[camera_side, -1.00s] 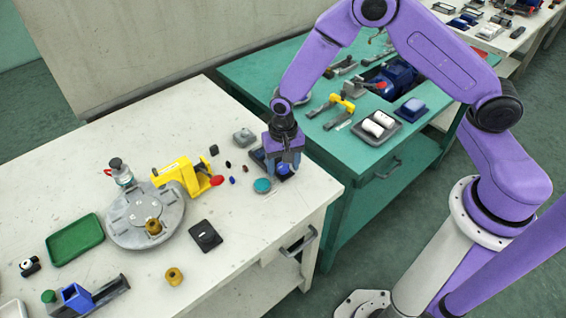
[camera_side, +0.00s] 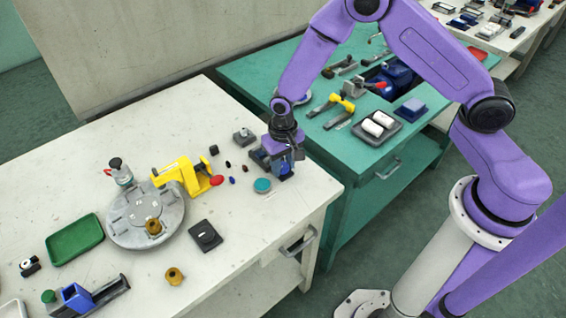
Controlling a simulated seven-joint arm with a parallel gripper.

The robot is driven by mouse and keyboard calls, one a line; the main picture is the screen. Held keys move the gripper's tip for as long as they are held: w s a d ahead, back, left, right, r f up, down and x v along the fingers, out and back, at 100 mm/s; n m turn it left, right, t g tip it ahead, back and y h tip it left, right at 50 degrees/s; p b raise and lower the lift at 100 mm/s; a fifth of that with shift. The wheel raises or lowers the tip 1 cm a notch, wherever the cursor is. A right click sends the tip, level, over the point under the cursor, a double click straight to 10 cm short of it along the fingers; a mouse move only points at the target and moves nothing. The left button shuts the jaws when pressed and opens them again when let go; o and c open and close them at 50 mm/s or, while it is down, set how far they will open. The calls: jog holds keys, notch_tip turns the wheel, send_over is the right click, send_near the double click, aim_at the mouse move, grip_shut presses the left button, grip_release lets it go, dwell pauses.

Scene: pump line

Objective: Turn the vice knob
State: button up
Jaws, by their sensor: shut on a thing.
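My gripper (camera_side: 284,168) is low over the right end of the white table, pointing down. It is shut on the blue knob (camera_side: 285,167) of a dark grey vice (camera_side: 257,158), whose body shows just left of the fingers. The fingers hide most of the knob and part of the vice. The vice rests on the tabletop near the edge by the green bench.
A teal disc (camera_side: 262,185) lies just in front of my gripper. A yellow clamp (camera_side: 183,175) with a red knob and a round grey plate (camera_side: 146,218) stand further left. A black square block (camera_side: 205,235) lies nearer the front edge. The front right corner is clear.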

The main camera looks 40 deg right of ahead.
jog(key=n, duration=0.5)
jog(key=shift+n, duration=0.3)
jog(key=n, duration=0.4)
jog(key=shift+n, duration=0.4)
jog(key=o, duration=1)
jog(key=shift+w, duration=0.1)
jog(key=shift+w+d, duration=0.1)
jog(key=shift+d, duration=0.05)
